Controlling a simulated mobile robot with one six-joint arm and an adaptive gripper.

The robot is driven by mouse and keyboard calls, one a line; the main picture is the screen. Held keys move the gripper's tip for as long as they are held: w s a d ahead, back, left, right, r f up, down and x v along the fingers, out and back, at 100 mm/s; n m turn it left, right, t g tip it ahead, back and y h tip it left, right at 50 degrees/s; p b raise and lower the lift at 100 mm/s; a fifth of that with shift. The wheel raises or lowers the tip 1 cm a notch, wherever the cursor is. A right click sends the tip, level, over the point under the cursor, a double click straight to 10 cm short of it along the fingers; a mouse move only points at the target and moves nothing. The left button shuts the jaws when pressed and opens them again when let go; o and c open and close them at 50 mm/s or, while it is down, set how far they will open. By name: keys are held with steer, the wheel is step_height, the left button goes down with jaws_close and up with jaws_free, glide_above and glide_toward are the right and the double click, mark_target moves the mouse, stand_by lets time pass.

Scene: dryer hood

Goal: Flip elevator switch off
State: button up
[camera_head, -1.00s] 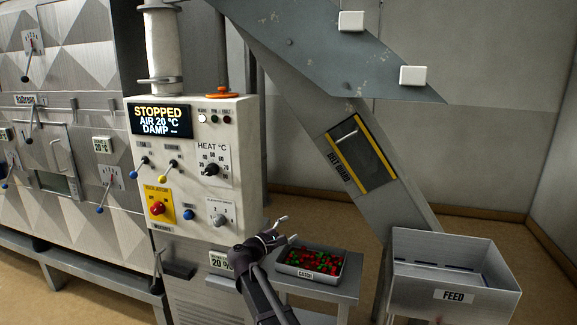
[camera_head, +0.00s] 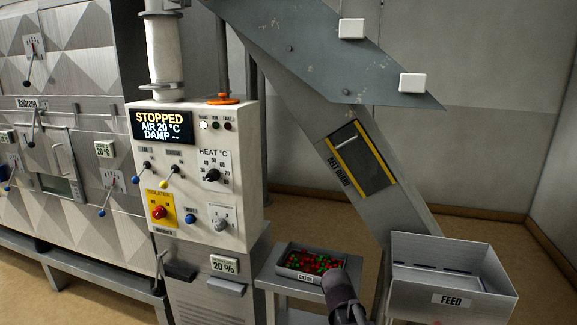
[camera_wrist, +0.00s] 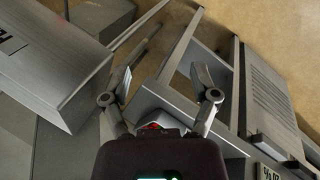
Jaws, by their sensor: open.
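The white control panel (camera_head: 190,165) stands left of centre in the head view. It has a blue-ball lever (camera_head: 140,173) and a yellow-ball lever (camera_head: 169,177) side by side, both tilted down to the left. Their small labels are too blurred to read, so I cannot tell for sure which is the elevator switch. The display (camera_head: 161,125) reads STOPPED, AIR 20 °C, DAMP. In the wrist view, my gripper (camera_wrist: 160,88) is open and empty, pointing down toward the stand and floor. In the head view, my arm is low, right of the panel; the fingertips are hidden.
A tray (camera_head: 289,272) of red and green pieces sits on a small metal stand, just behind my arm. The feed bin (camera_head: 450,299) stands to the right. A heat dial (camera_head: 212,175), a red isolator knob (camera_head: 158,212) and a grey dial (camera_head: 220,225) surround the levers.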

steer(key=s+a+m+g+y, duration=0.1)
steer(key=s+m+y, duration=0.1)
steer(key=s+y, duration=0.2)
steer(key=s, duration=0.3)
steer(key=shift+a+f+m+p, duration=0.2)
steer(key=shift+m+p, duration=0.15)
steer(key=shift+m, duration=0.05)
